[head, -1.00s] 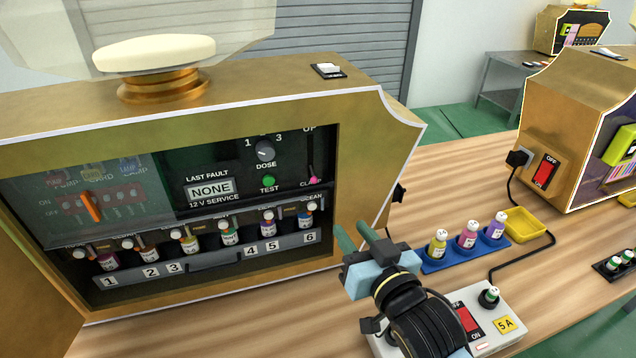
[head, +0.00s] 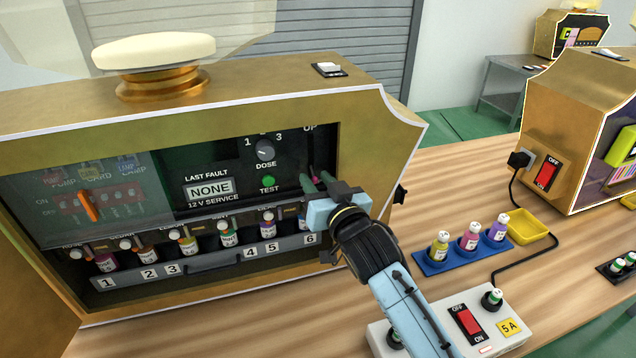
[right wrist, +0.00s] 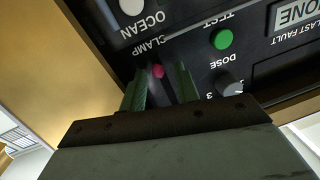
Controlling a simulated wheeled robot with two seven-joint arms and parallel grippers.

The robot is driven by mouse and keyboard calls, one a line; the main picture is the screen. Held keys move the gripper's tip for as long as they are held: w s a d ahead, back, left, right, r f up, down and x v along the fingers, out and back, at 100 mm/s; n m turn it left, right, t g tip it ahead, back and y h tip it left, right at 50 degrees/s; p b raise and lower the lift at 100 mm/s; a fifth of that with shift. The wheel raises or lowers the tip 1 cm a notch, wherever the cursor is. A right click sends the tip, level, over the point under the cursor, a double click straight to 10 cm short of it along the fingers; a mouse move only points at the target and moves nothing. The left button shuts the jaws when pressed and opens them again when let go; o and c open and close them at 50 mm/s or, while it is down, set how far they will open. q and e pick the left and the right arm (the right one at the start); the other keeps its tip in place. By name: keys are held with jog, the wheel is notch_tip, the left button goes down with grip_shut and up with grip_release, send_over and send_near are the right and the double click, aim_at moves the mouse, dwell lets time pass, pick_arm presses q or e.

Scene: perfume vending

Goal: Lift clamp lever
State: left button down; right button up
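The clamp lever has a pink knob (head: 314,171) at the right end of the machine's dark panel, below the "UP" label. In the right wrist view the knob (right wrist: 158,71) shows close to the "CLAMP" lettering. My right gripper (head: 316,181) is in front of the lever, its green fingers pointing at the panel. In the right wrist view the fingers (right wrist: 161,80) stand apart, with the knob between their tips as seen; contact cannot be told. The lower part of the lever is hidden in the head view. My left gripper is not in view.
A green test button (head: 269,182) and a dose knob (head: 265,151) sit left of the lever. Numbered bottles (head: 228,234) stand in a row below. The machine's gold side frame (head: 372,150) is close right of my gripper. A blue bottle tray (head: 436,266) stands on the table.

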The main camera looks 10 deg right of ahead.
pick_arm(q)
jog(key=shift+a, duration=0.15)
pick_arm(e)
jog(key=shift+w, duration=0.15)
grip_shut()
